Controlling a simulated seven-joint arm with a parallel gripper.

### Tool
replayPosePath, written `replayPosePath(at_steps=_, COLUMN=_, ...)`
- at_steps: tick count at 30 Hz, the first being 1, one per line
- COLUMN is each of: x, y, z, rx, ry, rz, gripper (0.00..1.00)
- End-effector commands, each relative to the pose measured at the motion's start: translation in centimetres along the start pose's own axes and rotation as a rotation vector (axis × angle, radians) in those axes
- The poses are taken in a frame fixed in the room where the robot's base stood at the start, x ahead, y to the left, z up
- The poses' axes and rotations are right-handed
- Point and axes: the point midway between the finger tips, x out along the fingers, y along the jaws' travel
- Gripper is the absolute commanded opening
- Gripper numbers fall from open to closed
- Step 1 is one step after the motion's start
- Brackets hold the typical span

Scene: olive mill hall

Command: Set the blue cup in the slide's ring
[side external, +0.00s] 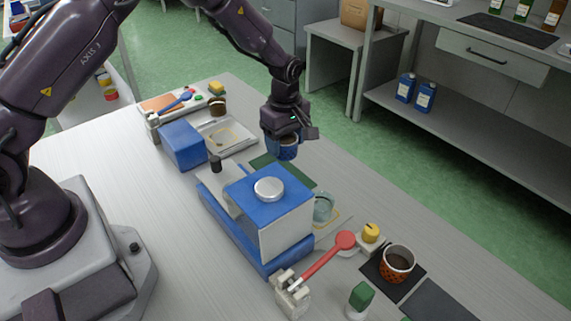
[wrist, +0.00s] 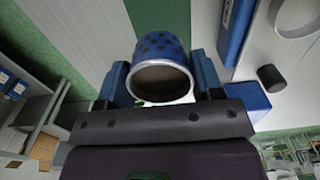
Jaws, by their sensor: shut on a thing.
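The blue cup (side external: 288,152), dark-spotted, is held in my gripper (side external: 288,138), raised above the table near a green mat (side external: 268,165). In the wrist view the blue cup (wrist: 160,45) sits between the two blue fingers of my gripper (wrist: 162,85), its light rim and open mouth toward the camera. A pale plate with a yellowish ring outline (side external: 222,137) lies beside a blue block at the back left. A second yellowish ring shape shows around the foot of a clear glass (side external: 323,208). I cannot tell which one is the slide's ring.
A blue and white machine (side external: 270,215) with a round silver top stands mid-table. The blue block (side external: 183,145) is behind it. A red-knobbed lever (side external: 325,258), yellow knob (side external: 371,232), spotted orange cup (side external: 397,264) and green-topped piece (side external: 360,297) stand at the front right.

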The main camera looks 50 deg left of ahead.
Motion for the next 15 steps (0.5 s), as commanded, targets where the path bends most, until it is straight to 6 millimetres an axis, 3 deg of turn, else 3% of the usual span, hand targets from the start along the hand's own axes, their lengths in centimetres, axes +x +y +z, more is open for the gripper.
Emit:
replayPosePath(at_steps=3, x=-2.0, y=0.5, z=1.1, rx=0.021, ry=0.000, rz=0.007, gripper=0.45)
replayPosePath(at_steps=5, x=-3.4, y=-0.3, z=1.7, rx=0.033, ry=-0.001, rz=0.007, gripper=0.45)
replayPosePath(at_steps=9, x=-6.1, y=-4.2, z=3.0, rx=0.045, ry=-0.002, rz=0.004, gripper=0.45)
replayPosePath(at_steps=15, x=-7.3, y=-10.1, z=3.4, rx=0.035, ry=-0.001, rz=0.003, gripper=0.45)
